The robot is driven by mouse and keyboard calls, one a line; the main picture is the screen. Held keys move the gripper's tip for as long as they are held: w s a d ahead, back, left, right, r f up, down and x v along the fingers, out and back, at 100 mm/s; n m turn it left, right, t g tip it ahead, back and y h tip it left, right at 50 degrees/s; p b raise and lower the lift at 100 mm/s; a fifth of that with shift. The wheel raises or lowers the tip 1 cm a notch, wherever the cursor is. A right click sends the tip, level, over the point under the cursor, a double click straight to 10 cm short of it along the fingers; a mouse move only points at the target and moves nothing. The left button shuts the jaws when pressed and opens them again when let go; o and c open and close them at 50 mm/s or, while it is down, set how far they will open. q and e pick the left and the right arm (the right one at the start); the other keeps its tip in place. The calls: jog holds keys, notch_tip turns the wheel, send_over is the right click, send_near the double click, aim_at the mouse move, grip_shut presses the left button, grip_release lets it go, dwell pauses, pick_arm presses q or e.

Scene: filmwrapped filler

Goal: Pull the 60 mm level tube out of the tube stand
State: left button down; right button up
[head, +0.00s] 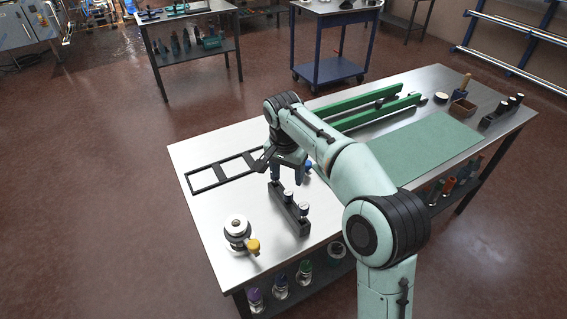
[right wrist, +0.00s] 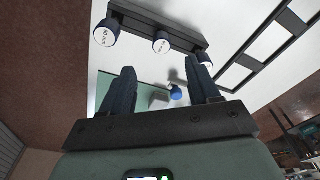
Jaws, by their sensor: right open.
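The dark tube stand (head: 296,222) is on the near part of the steel table. Blue tubes with pale ends stand in it, two showing clearly in the head view (head: 303,209). In the right wrist view the stand (right wrist: 160,22) is at the top with three tubes: left (right wrist: 106,33), middle (right wrist: 161,42) and right (right wrist: 206,58), the last partly behind a finger. The print on their ends is too small to read, so I cannot tell which is 60 mm. My right gripper (head: 289,172) is open and empty, just above the stand's far end. My left gripper is out of view.
A blue-ended piece (right wrist: 176,93) lies apart from the stand. A black frame (head: 222,171) lies left of the gripper; a round device with a yellow knob (head: 237,231) stands near the front.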

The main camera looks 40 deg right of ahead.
aim_at(288, 192)
jog(key=f, duration=0.3)
jog(key=f+b, duration=0.1)
jog(key=f, duration=0.2)
jog(key=w+d+f, duration=0.1)
jog(key=f, duration=0.3)
grip_shut()
